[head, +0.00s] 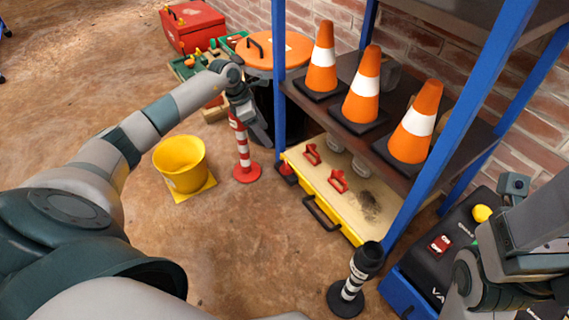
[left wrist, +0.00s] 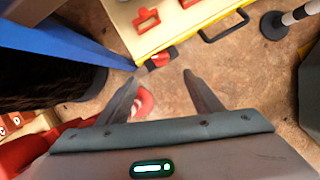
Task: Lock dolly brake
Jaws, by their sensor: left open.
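A low yellow dolly (head: 318,195) with a pale top stands under the blue-framed shelf; its edge also shows in the left wrist view (left wrist: 190,38). A small red and black pedal (head: 287,171) sits low at its left front corner, beside the shelf post. In the left wrist view the pedal (left wrist: 160,58) lies just beyond my fingertips. My left gripper (head: 262,138) is open and empty, above and left of that corner, apart from the pedal. It also shows in the left wrist view (left wrist: 161,76). My right arm is at the lower right; its fingers are not visible.
A red-white post (head: 242,150) stands close beside my left gripper, with a yellow bucket (head: 182,165) to its left. Traffic cones (head: 361,90) stand on the shelf. A black-white post (head: 352,280) stands in front of the dolly. The floor between is clear.

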